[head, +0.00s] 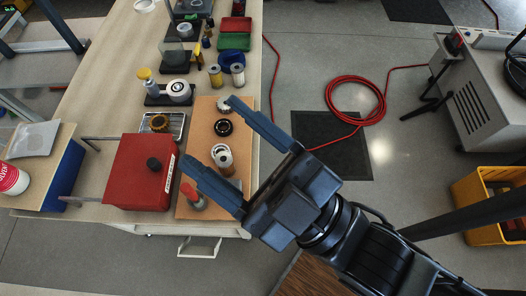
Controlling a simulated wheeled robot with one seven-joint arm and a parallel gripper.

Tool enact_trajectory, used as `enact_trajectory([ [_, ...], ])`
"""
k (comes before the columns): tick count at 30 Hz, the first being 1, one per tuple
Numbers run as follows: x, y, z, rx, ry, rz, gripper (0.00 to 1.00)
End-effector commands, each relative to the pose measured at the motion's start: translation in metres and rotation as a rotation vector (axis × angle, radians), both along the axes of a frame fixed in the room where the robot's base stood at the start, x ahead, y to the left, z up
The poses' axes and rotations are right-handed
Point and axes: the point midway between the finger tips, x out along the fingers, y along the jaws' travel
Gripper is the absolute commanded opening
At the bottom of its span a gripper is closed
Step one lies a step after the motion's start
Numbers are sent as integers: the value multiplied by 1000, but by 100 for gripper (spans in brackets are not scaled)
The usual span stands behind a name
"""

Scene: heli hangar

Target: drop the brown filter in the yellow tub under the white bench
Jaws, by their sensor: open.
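My gripper (210,130) is open above an orange-brown board (197,116) on the pale workbench. A small cylinder with a brownish body and pale top (225,164), which may be the brown filter, shows between my two fingers; I cannot tell how far below them it is. Nothing is held. Two more cylinders, a yellowish one (216,76) and a paler one (237,75), stand behind the board. A yellow tub (482,212) is on the floor at the right, cut by the picture edge and partly covered by a dark bar. I cannot make out a white bench above it.
On the board are a black ring (223,128) and a red-topped item (192,196). A red box (140,172) and a metal tray with a brown ring (160,122) are left of it. A grey machine (478,98) and coiled red hose (355,97) occupy the floor at right.

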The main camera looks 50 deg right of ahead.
Motion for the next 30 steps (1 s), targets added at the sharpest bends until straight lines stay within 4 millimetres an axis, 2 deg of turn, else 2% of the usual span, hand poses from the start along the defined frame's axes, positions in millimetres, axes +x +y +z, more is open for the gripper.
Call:
enact_trajectory([
  [1,-16,-11,-20,64,105,11,69],
  [3,-37,-28,-46,157,236,18,69],
  [6,-68,-52,-75,276,406,16,69],
  [9,-97,-72,-96,369,539,4,69],
  [13,-121,-89,-110,446,647,-16,69],
  [15,-128,-94,-114,468,677,-23,72],
  [18,-132,-97,-115,482,693,-26,72],
  [25,-130,-97,-117,482,691,-29,72],
  [28,-123,-101,-128,483,689,-45,72],
  [30,-112,-106,-145,484,692,-69,72],
])
